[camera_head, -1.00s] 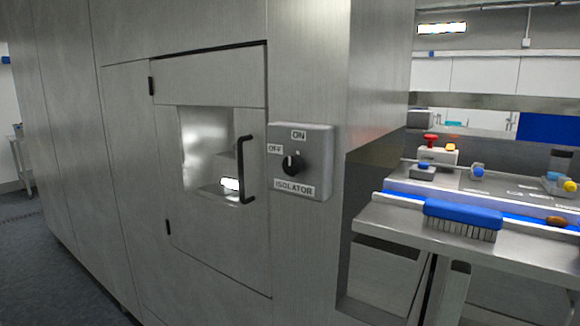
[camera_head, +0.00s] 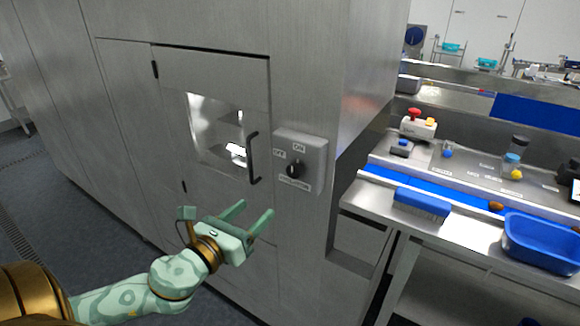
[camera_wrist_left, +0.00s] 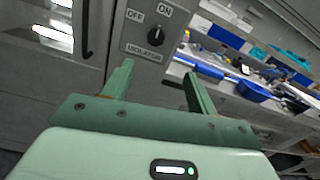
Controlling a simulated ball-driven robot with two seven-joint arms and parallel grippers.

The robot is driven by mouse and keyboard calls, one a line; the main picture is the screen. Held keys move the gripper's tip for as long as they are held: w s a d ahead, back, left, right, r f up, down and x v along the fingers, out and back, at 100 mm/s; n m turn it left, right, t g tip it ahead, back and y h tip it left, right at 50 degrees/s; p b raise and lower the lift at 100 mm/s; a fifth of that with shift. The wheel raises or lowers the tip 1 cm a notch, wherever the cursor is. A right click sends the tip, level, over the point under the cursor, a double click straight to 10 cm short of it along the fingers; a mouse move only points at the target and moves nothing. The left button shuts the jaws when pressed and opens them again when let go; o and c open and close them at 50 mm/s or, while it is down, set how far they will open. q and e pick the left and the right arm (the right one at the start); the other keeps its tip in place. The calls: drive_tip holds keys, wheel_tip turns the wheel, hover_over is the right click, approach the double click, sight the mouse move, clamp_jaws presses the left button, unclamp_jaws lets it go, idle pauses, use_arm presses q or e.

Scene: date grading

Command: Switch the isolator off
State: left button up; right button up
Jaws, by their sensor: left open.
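The isolator (camera_head: 315,158) is a grey box on the steel cabinet wall, right of the hatch door. Its black knob (camera_head: 295,170) has an ON label above and an OFF label at its left; its pointer appears to face up toward ON. The isolator also shows at the top of the left wrist view (camera_wrist_left: 142,50), with the knob (camera_wrist_left: 156,36) beyond the gap between the fingers. My left gripper (camera_head: 257,209) is open and empty, below and left of the isolator in the head view, apart from it. My right gripper is not in view.
A hatch door with a window and a black handle (camera_head: 252,160) is just left of the isolator. To the right, a steel bench (camera_head: 455,232) carries a blue brush (camera_head: 422,203), a blue tub (camera_head: 541,243) and a red-button box (camera_head: 418,126). Dark floor is clear at the left.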

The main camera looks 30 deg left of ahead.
use_arm(q)
drive_tip(key=m, duration=0.1)
drive_tip(key=p, duration=0.3)
approach(292, 174)
drive_tip(key=w, duration=0.9)
drive_tip(key=shift+w+d, duration=0.1)
drive_tip(key=shift+w, duration=0.1)
drive_tip(key=c, duration=1)
